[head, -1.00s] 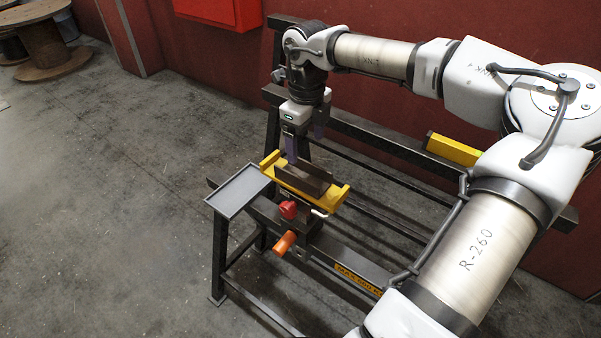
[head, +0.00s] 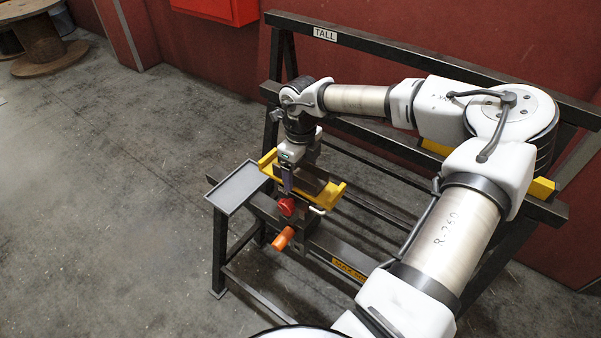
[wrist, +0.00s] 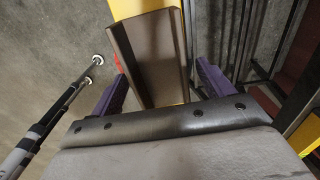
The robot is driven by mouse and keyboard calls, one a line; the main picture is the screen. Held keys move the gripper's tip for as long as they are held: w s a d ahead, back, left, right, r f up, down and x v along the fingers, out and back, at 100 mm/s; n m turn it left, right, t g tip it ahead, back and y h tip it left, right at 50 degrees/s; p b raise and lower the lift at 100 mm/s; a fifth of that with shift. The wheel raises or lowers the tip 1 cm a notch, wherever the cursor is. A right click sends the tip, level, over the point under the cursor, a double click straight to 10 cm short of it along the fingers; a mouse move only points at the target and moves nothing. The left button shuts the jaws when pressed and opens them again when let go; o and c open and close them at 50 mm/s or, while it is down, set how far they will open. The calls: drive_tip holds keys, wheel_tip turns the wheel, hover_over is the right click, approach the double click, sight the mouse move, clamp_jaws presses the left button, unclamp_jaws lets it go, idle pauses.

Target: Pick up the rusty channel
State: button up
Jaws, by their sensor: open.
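The rusty channel (head: 316,179) is a short brown-grey U-section lying across the yellow cradle (head: 337,195) on the rack's front rail. In the wrist view the channel (wrist: 150,57) runs between my gripper's two purple fingers. My gripper (wrist: 160,72) is open, with one finger on each side of the channel and a visible gap at each side. In the head view my gripper (head: 294,177) points down over the channel's left part and hides some of it. Whether the fingers touch it cannot be told.
A grey tray (head: 238,187) is left of the cradle. A red knob (head: 287,206) and an orange handle (head: 283,238) stick out below. The dark rack's upper beam (head: 400,56) runs behind my arm. Open concrete floor (head: 100,220) lies to the left.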

drive_tip(key=c, duration=1.6)
drive_tip(key=shift+r, duration=0.15)
